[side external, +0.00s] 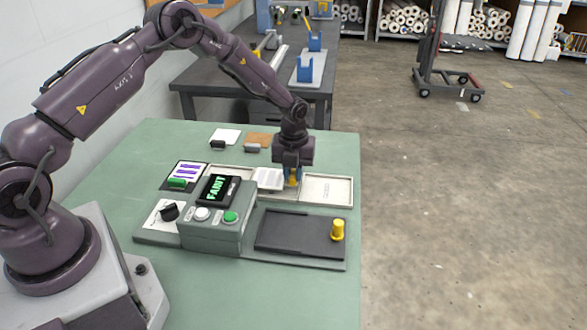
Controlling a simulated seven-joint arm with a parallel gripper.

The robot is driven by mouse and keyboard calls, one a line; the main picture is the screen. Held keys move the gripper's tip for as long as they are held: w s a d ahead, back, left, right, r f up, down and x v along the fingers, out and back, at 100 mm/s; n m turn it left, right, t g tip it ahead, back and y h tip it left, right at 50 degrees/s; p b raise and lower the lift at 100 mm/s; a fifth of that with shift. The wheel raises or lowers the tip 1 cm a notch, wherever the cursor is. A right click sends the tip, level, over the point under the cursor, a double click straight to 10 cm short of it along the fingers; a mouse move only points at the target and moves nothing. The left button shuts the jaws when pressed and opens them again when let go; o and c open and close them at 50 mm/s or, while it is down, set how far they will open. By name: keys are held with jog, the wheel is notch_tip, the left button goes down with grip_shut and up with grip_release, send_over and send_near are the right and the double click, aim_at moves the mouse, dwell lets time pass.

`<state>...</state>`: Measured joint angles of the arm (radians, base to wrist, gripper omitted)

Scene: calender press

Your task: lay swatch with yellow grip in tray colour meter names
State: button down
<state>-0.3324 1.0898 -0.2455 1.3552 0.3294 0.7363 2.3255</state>
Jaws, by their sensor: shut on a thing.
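My gripper (292,172) points down behind the colour meter and is shut on the yellow grip (292,182) of a pale swatch (268,178). The swatch lies at or just above the middle tray (275,197); I cannot tell whether it touches it. The colour meter (215,228) is a grey box whose dark display (217,189) shows green text that seems to read "FAINT". The right tray (328,189) is empty, with faint lettering on its floor that is too small to read. A left tray (232,171) is partly hidden behind the display.
A purple-striped swatch with a green grip (184,174) lies left of the meter. A white swatch (226,136) and a brown swatch (259,139) lie behind the trays. A dark plate (293,231) with a yellow knob (338,230) sits right of the meter. The green table's right front is clear.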

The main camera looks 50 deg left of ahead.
jog(key=shift+f, duration=0.8)
dwell(1.1)
jog(key=shift+c, duration=2.1)
grip_release()
jog(key=shift+r, duration=3.5)
